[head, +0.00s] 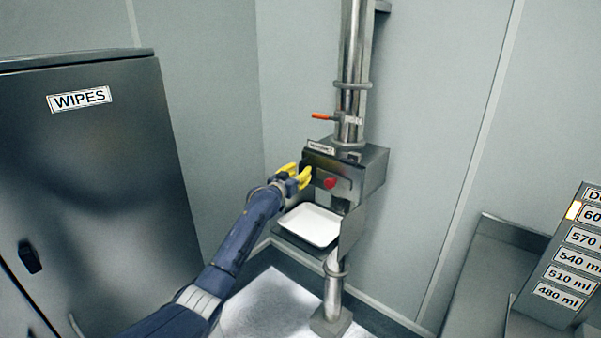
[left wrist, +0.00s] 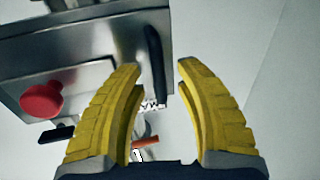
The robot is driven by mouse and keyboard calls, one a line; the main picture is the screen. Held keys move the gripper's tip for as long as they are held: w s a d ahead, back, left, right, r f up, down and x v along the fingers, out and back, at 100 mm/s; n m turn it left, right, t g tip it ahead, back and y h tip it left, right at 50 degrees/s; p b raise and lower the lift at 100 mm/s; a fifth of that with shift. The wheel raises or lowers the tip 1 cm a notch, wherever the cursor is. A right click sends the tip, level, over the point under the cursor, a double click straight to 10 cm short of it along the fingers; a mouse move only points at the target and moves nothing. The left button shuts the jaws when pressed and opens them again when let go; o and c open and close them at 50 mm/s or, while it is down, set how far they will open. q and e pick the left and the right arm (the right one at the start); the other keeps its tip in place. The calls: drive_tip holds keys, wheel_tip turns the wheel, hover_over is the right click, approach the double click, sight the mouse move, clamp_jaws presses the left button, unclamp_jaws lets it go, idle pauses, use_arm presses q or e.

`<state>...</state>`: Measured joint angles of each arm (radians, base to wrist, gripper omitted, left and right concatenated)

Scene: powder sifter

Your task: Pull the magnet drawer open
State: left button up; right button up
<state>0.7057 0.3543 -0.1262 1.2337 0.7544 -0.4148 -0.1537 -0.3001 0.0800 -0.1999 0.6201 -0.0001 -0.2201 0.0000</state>
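The magnet drawer is in the grey metal sifter box (head: 374,172) on the steel pipe. Its front (head: 343,187) looks flush with the box. In the left wrist view a dark upright handle (left wrist: 156,62) stands on the metal face. My left gripper (head: 303,178) is at the left side of the box front and hides part of it. In the left wrist view its yellow fingers (left wrist: 160,68) are apart, with the handle showing in the gap. I cannot tell if they touch it. My right gripper is not in view.
A red knob (head: 330,184) sits right of my left gripper. It also shows in the left wrist view (left wrist: 41,99). A white tray (head: 311,225) lies below the box. An orange-handled valve (head: 322,116) is above. A WIPES cabinet (head: 95,170) stands left.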

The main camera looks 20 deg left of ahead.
use_arm(q)
drive_tip(key=shift+o, duration=0.3)
drive_tip(key=shift+w, duration=0.25)
clamp_jaws()
